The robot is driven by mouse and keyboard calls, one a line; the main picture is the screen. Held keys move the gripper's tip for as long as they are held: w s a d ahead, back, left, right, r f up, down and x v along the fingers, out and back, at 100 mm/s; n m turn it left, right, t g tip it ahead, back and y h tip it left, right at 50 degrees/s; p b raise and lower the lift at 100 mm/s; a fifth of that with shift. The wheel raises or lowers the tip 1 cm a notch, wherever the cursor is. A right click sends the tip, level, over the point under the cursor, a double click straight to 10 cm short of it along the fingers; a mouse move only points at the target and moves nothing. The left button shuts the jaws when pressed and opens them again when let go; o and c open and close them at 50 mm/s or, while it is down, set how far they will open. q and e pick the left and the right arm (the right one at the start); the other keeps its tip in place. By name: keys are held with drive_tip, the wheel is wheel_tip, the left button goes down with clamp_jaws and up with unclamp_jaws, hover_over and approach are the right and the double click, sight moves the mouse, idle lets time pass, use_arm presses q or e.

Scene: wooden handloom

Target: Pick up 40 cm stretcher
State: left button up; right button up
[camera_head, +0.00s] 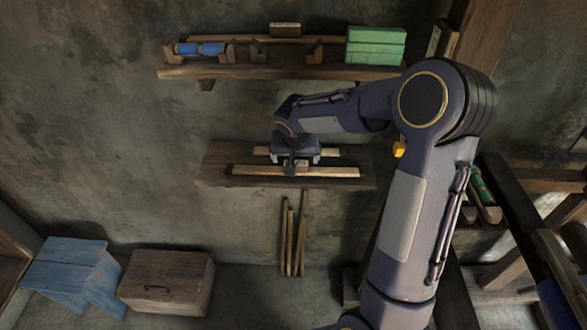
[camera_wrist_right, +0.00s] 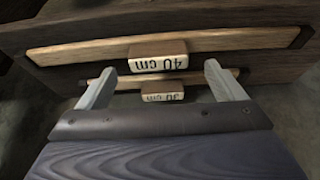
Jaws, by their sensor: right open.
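The 40 cm stretcher (camera_head: 330,172) is the longer pale wooden bar lying along the front of the lower wall shelf. In the right wrist view its long bar (camera_wrist_right: 85,50) carries a block labelled "40 cm" (camera_wrist_right: 158,64). A shorter stretcher (camera_head: 329,151) lies behind it, and its label (camera_wrist_right: 163,98), upside down in the right wrist view, seems to read "30 cm". My right gripper (camera_head: 296,160) is above the shelf by these bars. In the right wrist view its two fingers (camera_wrist_right: 160,72) are apart, with the labels between them and nothing held. My left gripper is out of view.
The lower shelf (camera_head: 220,165) is mounted on the wall. An upper shelf (camera_head: 225,71) holds blue rolls and green blocks (camera_head: 375,45). Several thin sticks (camera_head: 302,235) stand against the wall below. A wooden chest (camera_head: 165,280) and a blue bench (camera_head: 70,265) stand left; loom beams are right.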

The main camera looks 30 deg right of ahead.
drive_tip(key=shift+x, duration=1.4)
drive_tip(key=shift+s, duration=0.15)
drive_tip(key=c, duration=1.1)
drive_tip(key=shift+c, duration=0.3)
drive_tip(key=shift+r, duration=0.15)
